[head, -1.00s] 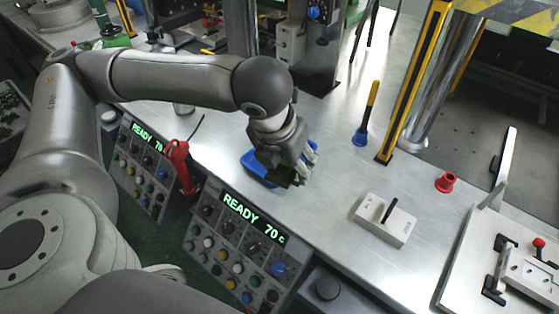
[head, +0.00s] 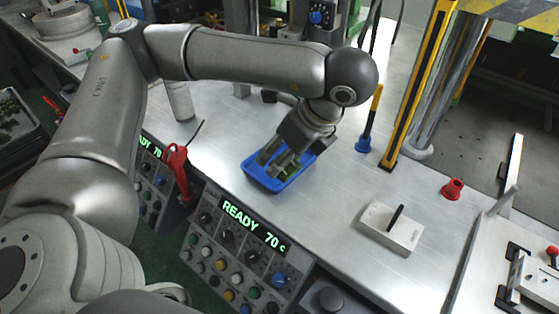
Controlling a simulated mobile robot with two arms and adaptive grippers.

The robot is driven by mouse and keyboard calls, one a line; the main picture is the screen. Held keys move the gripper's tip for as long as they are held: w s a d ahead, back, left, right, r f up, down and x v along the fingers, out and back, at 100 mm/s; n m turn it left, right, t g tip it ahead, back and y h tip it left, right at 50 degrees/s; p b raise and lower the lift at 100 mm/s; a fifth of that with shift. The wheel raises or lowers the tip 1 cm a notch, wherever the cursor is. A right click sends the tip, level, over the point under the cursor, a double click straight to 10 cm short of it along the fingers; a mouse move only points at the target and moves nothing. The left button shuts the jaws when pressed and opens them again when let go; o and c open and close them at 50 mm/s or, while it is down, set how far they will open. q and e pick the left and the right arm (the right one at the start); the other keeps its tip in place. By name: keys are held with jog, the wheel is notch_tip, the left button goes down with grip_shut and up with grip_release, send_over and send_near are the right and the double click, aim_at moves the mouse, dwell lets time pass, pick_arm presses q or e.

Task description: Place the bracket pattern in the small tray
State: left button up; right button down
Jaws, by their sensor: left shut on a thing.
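The small blue tray (head: 262,182) stands on the metal bench near its front edge. My left gripper (head: 279,166) reaches down over the tray from the upper right, its fingers at or inside the rim. It is shut on the dark green bracket pattern (head: 291,170), which is partly hidden by the fingers. I cannot tell whether the pattern touches the tray floor. My right gripper is not in view.
A white box with a black lever (head: 391,228) and a red knob-like part (head: 453,189) are to the right. A blue-based tool with a yellow handle (head: 370,125) stands behind. Control panels (head: 236,250) and a red-handled tool (head: 177,168) are at the front left.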

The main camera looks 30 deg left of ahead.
pick_arm(q)
jog(key=w+a+f, duration=0.2)
jog(key=w+f, duration=0.1)
jog(key=w+a+f+b, duration=0.1)
jog(key=w+a+f, duration=0.1)
jog(key=w+a, duration=0.1)
jog(key=w+a+f+b, duration=0.1)
jog(key=w+a+f, duration=0.1)
jog(key=w+f, duration=0.1)
jog(key=shift+a+f, duration=0.3)
jog(key=shift+a, duration=0.05)
jog(key=shift+w+a+f+b, duration=0.2)
jog(key=shift+w+f+b, duration=0.1)
jog(key=shift+a+f, duration=0.1)
jog(key=shift+f, duration=0.15)
notch_tip(320, 180, down, 3)
jog(key=shift+w+a+r, duration=0.1)
